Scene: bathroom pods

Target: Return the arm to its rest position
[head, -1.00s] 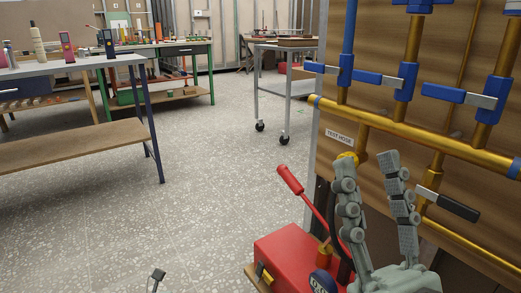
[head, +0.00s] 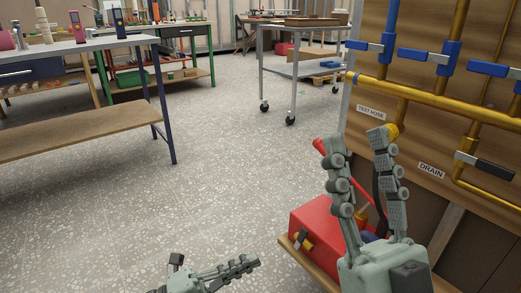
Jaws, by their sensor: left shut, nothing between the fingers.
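My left gripper (head: 252,263) is low in the picture, over the speckled floor. Its grey fingers point right, closed together and empty. My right gripper (head: 356,143) is at the lower right, fingers upright and spread apart, with nothing seen between the tips. It stands in front of a red box-shaped pump (head: 312,224) with a red lever handle (head: 320,146), hiding part of both. I cannot tell whether the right gripper touches the pump. The upper arm links are out of view.
A wooden panel (head: 383,25) with yellow pipes (head: 440,100) and blue-handled valves stands close on the right. A workbench (head: 60,145) is at the left, a green-framed bench (head: 214,60) and a wheeled cart (head: 293,82) further back. The floor (head: 220,165) between is clear.

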